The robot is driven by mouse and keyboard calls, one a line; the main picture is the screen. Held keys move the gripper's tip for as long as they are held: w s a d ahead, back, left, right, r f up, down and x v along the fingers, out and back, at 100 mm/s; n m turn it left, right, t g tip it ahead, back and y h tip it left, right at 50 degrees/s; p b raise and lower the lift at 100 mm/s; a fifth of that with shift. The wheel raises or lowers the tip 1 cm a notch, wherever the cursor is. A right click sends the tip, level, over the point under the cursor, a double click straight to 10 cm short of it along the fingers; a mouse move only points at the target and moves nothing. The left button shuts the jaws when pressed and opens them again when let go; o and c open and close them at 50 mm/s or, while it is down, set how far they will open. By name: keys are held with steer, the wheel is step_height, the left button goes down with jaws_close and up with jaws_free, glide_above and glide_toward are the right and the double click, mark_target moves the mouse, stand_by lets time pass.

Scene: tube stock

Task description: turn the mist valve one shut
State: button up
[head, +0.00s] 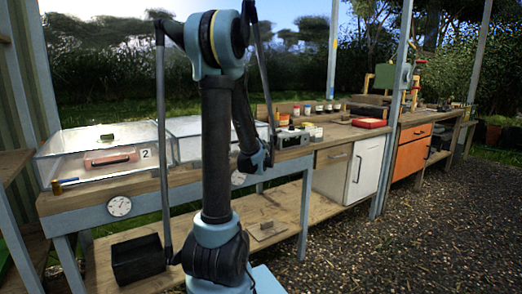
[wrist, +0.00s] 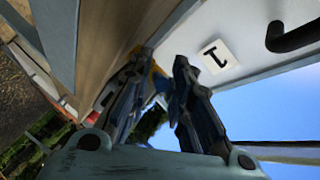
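In the wrist view my gripper (wrist: 160,62) has its two dark fingers spread apart. A small brass-coloured and blue piece (wrist: 157,77), which looks like mist valve one, shows between them, close to the right finger. Whether either finger touches it cannot be told. The label 1 (wrist: 216,56) is on the pale case panel (wrist: 235,30) just beyond the fingers. In the head view the second clear case (head: 188,128) is partly behind my arm, and its valve is hidden there. A similar brass valve with a blue lever (head: 62,186) sits at the front of the case marked 2 (head: 146,154).
A black handle (wrist: 290,37) sticks out from the panel near the gripper. A wooden bench edge (wrist: 125,35) runs close to the left finger. In the head view, round gauges (head: 119,206) are on the bench front, and jars and a grey device (head: 292,138) stand right of my arm.

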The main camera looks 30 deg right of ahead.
steer(key=v, duration=1.1)
steer(key=shift+w+a, duration=0.1)
